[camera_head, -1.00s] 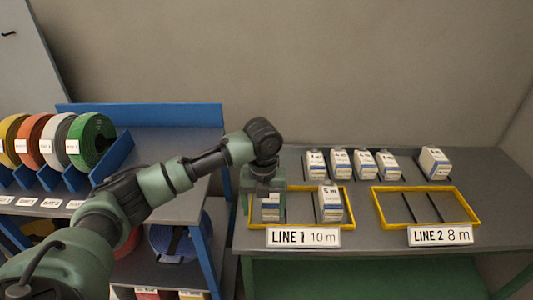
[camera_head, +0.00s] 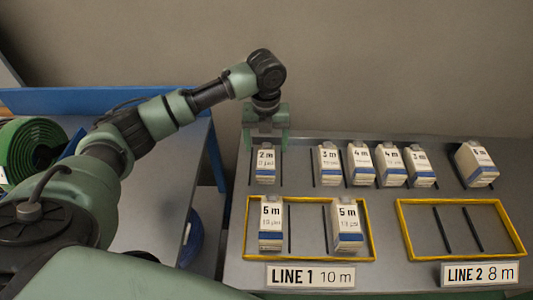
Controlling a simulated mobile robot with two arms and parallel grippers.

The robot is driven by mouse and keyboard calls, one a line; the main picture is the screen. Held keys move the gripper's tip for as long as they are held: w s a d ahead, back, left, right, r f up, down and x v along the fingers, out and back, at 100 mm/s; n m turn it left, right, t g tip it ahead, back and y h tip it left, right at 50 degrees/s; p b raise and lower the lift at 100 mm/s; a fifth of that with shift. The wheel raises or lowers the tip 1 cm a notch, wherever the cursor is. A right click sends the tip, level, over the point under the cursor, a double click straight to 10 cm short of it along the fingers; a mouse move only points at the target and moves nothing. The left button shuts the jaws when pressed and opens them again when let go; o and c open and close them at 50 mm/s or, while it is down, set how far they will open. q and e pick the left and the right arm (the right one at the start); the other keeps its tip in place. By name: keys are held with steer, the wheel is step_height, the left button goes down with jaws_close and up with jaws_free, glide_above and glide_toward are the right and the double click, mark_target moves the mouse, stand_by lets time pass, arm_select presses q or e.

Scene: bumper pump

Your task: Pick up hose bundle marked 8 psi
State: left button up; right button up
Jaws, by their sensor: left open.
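Several white-and-blue boxes with metre labels and small, hard-to-read print stand on the grey bench (camera_head: 400,275). No 8 psi mark is readable. In the back row are a 2 m box (camera_head: 265,166), a 3 m box (camera_head: 328,165), two 4 m boxes (camera_head: 360,165) (camera_head: 391,166), another 3 m box (camera_head: 421,167) and a tilted box (camera_head: 476,165) with an unclear label. My left gripper (camera_head: 266,144) is open, pointing down at the top of the 2 m box; contact cannot be told. My right gripper is not in view.
The yellow LINE 1 10 m frame (camera_head: 373,222) holds two 5 m boxes (camera_head: 270,224) (camera_head: 347,224). The yellow LINE 2 8 m frame (camera_head: 403,229) is empty, with dark dividers. A green coil (camera_head: 36,150) is on the left by a blue-edged shelf (camera_head: 95,100).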

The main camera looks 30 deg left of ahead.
mark_target(266, 161)
arm_select(q)
steer(key=shift+s+f, duration=0.1)
steer(key=shift+f, duration=0.3)
steer(key=shift+f+p, duration=0.75)
steer(key=shift+f, duration=2.45)
steer(key=shift+w+a, duration=0.1)
steer(key=shift+w, duration=0.15)
jaws_close()
